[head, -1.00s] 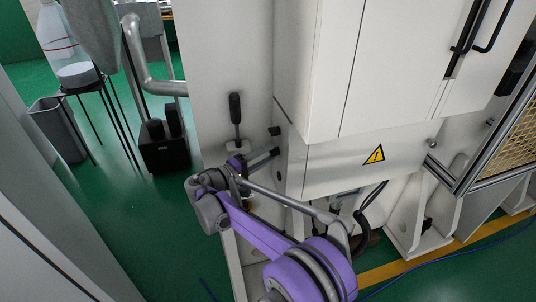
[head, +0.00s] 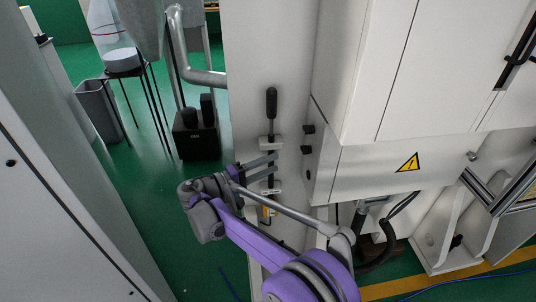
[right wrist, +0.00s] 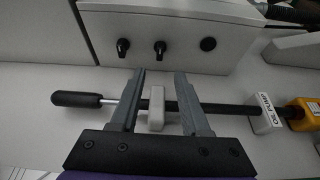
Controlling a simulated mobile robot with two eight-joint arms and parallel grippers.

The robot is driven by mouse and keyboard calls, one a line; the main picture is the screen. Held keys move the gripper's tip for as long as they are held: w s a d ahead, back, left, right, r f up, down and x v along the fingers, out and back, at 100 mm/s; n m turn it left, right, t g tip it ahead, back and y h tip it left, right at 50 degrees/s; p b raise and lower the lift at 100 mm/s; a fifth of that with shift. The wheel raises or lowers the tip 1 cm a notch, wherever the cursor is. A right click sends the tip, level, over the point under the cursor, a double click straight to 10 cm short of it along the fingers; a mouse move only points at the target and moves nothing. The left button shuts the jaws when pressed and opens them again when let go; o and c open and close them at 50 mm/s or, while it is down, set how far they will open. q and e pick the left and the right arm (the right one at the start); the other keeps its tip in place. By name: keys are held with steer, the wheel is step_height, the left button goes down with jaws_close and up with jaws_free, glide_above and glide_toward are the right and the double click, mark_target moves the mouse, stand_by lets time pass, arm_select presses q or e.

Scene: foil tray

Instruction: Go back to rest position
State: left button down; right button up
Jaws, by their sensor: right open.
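My right gripper (head: 276,164) is open at the white machine panel, in front of a lever rod below its upright black handle (head: 271,103). In the right wrist view the two grey fingers (right wrist: 160,73) cross over the dark rod, one on each side of a small white block (right wrist: 157,105), with gaps to it. The black handle (right wrist: 76,99) lies left of the fingers. I cannot tell whether the fingers touch the rod. Nothing is held. My left gripper is not in view.
A label reading OIL PUMP (right wrist: 264,110) and a yellow part (right wrist: 302,113) sit at the rod's other end. Black knobs (right wrist: 160,48) are close beyond the fingertips. A white cabinet (head: 400,70) stands right, a grey panel (head: 60,200) left.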

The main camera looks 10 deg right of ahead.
steer(key=s+d+g+y+p, duration=0.3)
steer(key=s+d+y+p, duration=0.3)
steer(key=s+d, duration=0.7)
steer(key=s+a+f+m+y+p, duration=0.1)
steer(key=s+m+y+p, duration=0.1)
steer(key=s+y, duration=0.3)
steer(key=s+a+f+m+t+y+p, duration=0.1)
steer(key=s+y, duration=0.4)
steer(key=s, duration=0.8)
steer(key=shift+s+a+f+m+p, duration=0.15)
steer(key=shift+s+f+m+p, duration=0.15)
steer(key=shift+m+p, duration=0.5)
